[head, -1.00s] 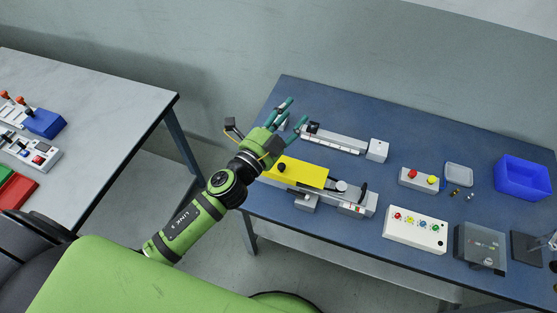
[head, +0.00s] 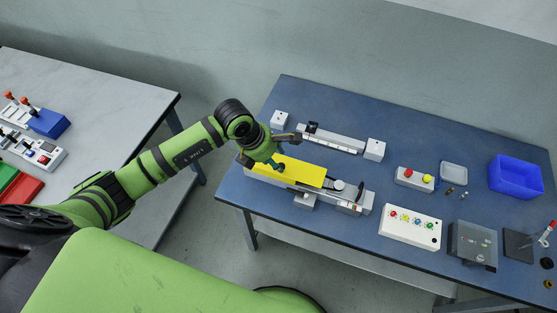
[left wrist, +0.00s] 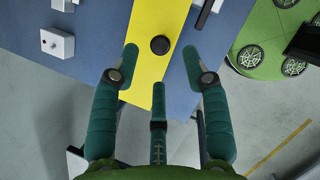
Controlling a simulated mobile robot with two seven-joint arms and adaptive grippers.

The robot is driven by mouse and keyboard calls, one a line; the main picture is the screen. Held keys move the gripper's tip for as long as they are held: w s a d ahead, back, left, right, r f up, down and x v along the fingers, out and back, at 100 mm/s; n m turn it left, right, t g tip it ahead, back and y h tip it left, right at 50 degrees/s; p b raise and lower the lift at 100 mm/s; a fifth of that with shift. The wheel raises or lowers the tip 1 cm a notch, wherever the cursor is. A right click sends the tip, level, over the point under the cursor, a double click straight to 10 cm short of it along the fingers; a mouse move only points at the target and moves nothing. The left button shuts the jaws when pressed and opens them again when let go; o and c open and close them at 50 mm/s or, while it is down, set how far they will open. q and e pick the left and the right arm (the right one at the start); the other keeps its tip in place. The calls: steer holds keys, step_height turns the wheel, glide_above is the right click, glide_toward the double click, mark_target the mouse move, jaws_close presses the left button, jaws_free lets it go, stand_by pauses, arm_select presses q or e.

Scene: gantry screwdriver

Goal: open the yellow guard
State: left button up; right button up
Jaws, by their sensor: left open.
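The yellow guard (head: 305,174) is a flat yellow cover lying along the top of the grey linear unit on the blue table, and it looks shut down. My left gripper (head: 272,163) is above the guard's left end, its green fingers pointing down. It hides the guard's black knob in the head view. My right gripper is not in view.
A second grey rail (head: 335,140) lies behind the guard. A grey table (head: 85,105) is at left, with a gap between tables.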

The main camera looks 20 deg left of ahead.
mark_target(281, 165)
arm_select(q)
steer(key=shift+p+x, duration=0.3)
steer(key=shift+x, duration=1.65)
jaws_close()
steer(key=shift+w, duration=0.1)
